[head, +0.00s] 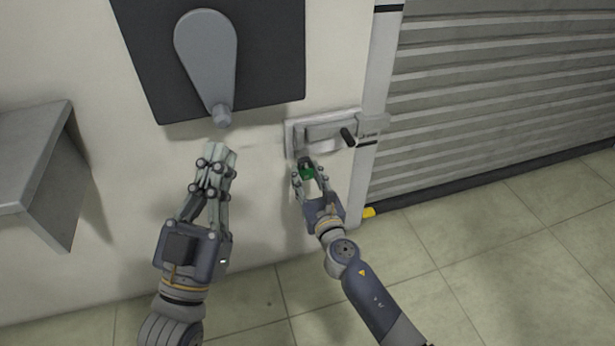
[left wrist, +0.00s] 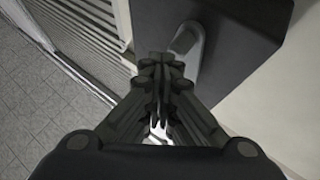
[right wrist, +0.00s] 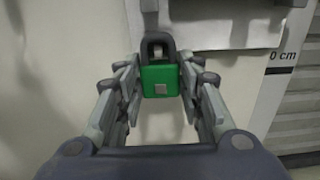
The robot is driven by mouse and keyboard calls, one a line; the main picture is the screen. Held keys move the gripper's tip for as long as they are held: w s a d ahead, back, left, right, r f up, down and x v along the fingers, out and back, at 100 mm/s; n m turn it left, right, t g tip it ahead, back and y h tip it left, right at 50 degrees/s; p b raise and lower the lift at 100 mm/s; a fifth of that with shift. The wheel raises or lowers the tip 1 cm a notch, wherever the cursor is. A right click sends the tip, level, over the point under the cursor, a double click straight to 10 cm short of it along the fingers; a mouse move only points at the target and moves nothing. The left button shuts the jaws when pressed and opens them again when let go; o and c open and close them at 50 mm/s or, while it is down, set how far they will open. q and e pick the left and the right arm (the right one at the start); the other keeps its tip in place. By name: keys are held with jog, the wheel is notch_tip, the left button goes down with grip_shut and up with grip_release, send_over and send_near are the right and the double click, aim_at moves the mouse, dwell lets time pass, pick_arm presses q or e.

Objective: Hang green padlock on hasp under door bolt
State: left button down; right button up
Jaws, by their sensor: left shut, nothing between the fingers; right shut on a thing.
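The green padlock (right wrist: 160,80) with a dark shackle is between the fingers of my right gripper (right wrist: 161,85), upright with its shackle up. In the head view the padlock (head: 307,173) shows as a small green patch in my right gripper (head: 308,178), just below the door bolt (head: 325,133). In the right wrist view the shackle top meets a dark vertical part under the bolt plate (right wrist: 215,25). I cannot tell whether it is hooked on the hasp. My left gripper (head: 219,155) is shut and empty, left of the bolt; it also shows in the left wrist view (left wrist: 161,65).
A dark panel with a grey crank lever (head: 207,55) is above my left gripper. A ribbed shutter (head: 480,90) is to the right, past a pale post. A grey box (head: 35,165) juts out at the left. A yellow item (head: 369,212) is by the floor.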

pick_arm(q)
jog(key=shift+s, duration=0.1)
jog(key=shift+s+r, duration=0.15)
jog(key=shift+r, duration=0.15)
jog(key=shift+t, duration=0.3)
pick_arm(e)
jog(key=shift+f, duration=0.1)
pick_arm(q)
jog(key=shift+s+r, duration=0.2)
jog(key=shift+r, duration=0.05)
pick_arm(e)
jog(key=shift+f, duration=0.1)
pick_arm(q)
jog(key=shift+s+r+t+h+b, duration=0.3)
jog(key=shift+s+r+t+h, duration=0.15)
jog(key=shift+r, duration=0.15)
pick_arm(e)
jog(key=shift+f, duration=0.2)
jog(key=o, duration=1.3)
jog(key=shift+c, duration=0.2)
pick_arm(q)
jog(key=shift+f, duration=0.15)
jog(key=shift+y, duration=0.25)
